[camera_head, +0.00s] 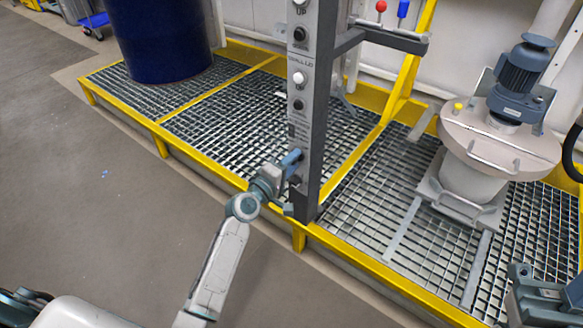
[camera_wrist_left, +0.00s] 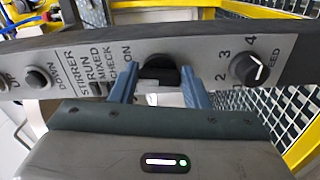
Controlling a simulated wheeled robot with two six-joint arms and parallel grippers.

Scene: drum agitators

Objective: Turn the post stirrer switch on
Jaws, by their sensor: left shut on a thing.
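The grey control post (camera_head: 318,110) stands upright at the front edge of the grated platform. In the left wrist view its panel (camera_wrist_left: 210,52) carries the stirrer switch (camera_wrist_left: 160,72), a black knob with "ON" printed beside it. My left gripper (camera_wrist_left: 159,88) has its two blue fingers on either side of this knob and is shut on it. In the head view the left gripper (camera_head: 292,160) meets the lower part of the post and hides the switch. My right gripper (camera_head: 522,275) is partly in view at the lower right; its jaws cannot be made out.
A speed dial (camera_wrist_left: 250,69) and an up/down knob (camera_wrist_left: 38,77) flank the switch on the panel. A blue drum (camera_head: 160,38) stands at the back left. A mixer with a motor (camera_head: 520,80) stands on the right grating.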

